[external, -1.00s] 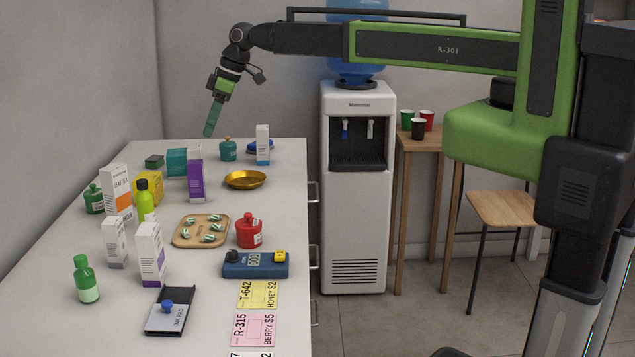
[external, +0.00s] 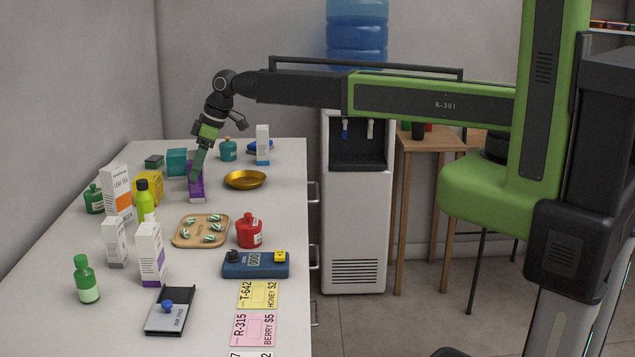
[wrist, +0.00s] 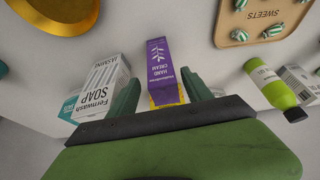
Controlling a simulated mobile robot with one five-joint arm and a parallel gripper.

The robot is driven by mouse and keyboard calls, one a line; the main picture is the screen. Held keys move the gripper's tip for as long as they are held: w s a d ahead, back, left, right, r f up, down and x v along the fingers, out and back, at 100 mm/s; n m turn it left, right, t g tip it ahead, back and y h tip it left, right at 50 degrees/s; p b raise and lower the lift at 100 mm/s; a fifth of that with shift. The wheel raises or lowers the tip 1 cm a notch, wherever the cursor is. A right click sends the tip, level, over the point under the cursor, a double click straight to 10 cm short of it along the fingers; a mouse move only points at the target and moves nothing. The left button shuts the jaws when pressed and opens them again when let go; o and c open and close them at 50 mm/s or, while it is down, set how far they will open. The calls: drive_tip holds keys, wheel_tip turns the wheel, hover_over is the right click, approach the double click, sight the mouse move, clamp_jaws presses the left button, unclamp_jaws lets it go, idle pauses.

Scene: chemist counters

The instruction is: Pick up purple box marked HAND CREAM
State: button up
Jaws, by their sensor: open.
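The purple box marked HAND CREAM (wrist: 161,62) stands upright near the top middle of the wrist view, with its label legible. In the external view the purple box (external: 196,188) stands on the counter, partly covered by my gripper (external: 197,168). In the wrist view my gripper (wrist: 160,95) is open, its two green fingers spread to the left and right of the box's near end. I cannot tell whether either finger touches it. The box appears to be between the fingers, not gripped.
A white-and-grey Fernwash soap box (wrist: 101,88) stands close beside the left finger. A yellow box (external: 149,189) is close to the purple one. A gold dish (external: 245,180), a sweets tray (external: 183,242) and a lime bottle (external: 145,204) stand nearby on the counter.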

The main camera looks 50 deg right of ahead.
sight(193, 183)
drive_tip(key=b+x, duration=0.2)
drive_tip(key=x, duration=0.1)
drive_tip(key=b+x, duration=0.1)
drive_tip(key=x, duration=0.1)
drive_tip(key=shift+s+b, duration=0.3)
drive_tip(key=shift+b, duration=0.05)
drive_tip(key=shift+r, duration=0.2)
drive_tip(key=shift+c, duration=0.2)
clamp_jaws()
